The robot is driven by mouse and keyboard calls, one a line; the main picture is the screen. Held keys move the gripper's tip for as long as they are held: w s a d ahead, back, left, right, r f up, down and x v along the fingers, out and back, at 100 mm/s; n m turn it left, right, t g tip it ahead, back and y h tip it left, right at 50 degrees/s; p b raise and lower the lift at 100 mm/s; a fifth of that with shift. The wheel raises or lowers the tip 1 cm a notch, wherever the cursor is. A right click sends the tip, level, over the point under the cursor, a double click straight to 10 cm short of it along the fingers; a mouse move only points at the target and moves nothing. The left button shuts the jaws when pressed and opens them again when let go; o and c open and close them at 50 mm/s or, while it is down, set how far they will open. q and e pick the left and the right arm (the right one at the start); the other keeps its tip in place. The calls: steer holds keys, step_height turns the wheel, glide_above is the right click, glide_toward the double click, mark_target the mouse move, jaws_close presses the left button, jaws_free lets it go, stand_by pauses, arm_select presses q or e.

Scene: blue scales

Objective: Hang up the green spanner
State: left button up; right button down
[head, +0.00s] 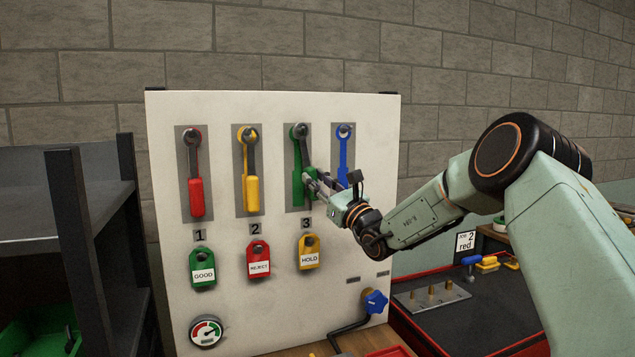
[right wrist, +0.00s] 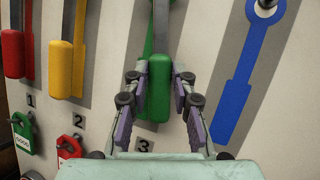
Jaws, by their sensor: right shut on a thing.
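The green spanner has a green handle (right wrist: 158,88) and a grey shaft, and it is at the third place of the white tool board (head: 225,105). In the head view its handle (head: 297,190) hangs downward in front of a green painted outline, slightly off line with it. Its head is at the third peg (head: 301,130); I cannot tell whether it is fully over the peg. My right gripper (head: 308,180) is shut on the handle, with a finger on each side in the right wrist view (right wrist: 160,80). My left gripper is out of view.
A red spanner (head: 196,195) and a yellow spanner (head: 252,193) hang to the left. The blue outline (head: 343,160) to the right holds no tool. Tagged padlocks, a gauge (head: 205,331) and a blue valve knob (head: 375,301) are lower down. A dark shelf (head: 65,200) stands left.

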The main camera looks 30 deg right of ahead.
steer(key=c, duration=1.1)
jaws_free()
steer(key=shift+s, duration=0.1)
steer(key=shift+o, duration=0.3)
steer(key=shift+s+a, duration=0.25)
steer(key=shift+s, duration=0.9)
steer(key=shift+s+a+p, duration=0.3)
steer(key=shift+s+p, duration=0.3)
steer(key=shift+s, duration=0.5)
steer(key=shift+s+a+p, duration=0.25)
steer(key=shift+s+p, duration=0.35)
steer(key=shift+s, duration=0.45)
steer(key=shift+s, duration=0.1)
